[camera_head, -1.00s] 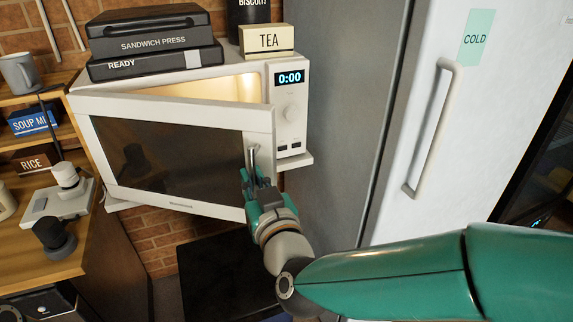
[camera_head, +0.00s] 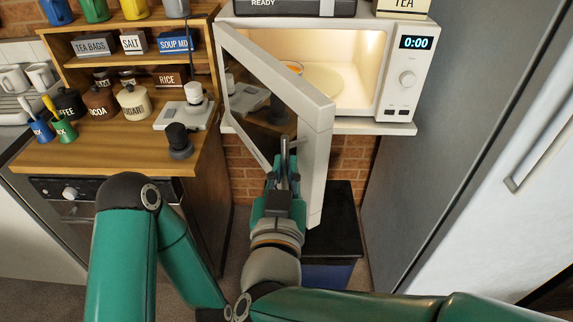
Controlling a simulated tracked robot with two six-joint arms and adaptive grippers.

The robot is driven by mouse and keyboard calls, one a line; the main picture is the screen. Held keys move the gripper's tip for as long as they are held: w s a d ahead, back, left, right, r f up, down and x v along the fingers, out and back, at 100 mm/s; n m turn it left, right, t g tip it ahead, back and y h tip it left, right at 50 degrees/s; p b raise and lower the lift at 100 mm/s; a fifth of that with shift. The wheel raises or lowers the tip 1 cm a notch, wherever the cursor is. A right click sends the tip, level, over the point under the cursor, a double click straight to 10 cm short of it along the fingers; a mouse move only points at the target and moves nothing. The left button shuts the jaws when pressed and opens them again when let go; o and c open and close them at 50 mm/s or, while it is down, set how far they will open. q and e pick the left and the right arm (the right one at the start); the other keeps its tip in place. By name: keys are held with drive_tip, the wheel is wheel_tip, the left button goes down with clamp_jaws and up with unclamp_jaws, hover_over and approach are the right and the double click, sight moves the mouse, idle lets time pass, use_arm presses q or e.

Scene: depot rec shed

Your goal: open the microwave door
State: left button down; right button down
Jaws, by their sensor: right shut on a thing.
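The white microwave (camera_head: 402,100) stands on a shelf, lit inside, its display reading 0:00. Its door (camera_head: 316,140) is hinged at the left and stands wide open, swung out towards me. The pale turntable plate (camera_head: 325,80) and part of a bowl with orange in it (camera_head: 293,68) show inside. My right gripper (camera_head: 284,172) is shut on the door handle (camera_head: 285,148), on the outer face of the door. My left arm is folded at the lower left, and its gripper is out of view.
A wooden shelf unit (camera_head: 130,134) with jars, boxes and mugs stands left of the door. A black grinder-like item (camera_head: 179,140) and a white scale-like item (camera_head: 190,108) sit near its right edge. The fridge (camera_head: 530,200) is at the right. A dark bin (camera_head: 335,215) stands below.

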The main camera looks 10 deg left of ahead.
drive_tip(key=shift+f, duration=0.1)
drive_tip(key=c, duration=1.2)
unclamp_jaws()
drive_tip(key=shift+s, duration=0.1)
drive_tip(key=shift+r, duration=0.2)
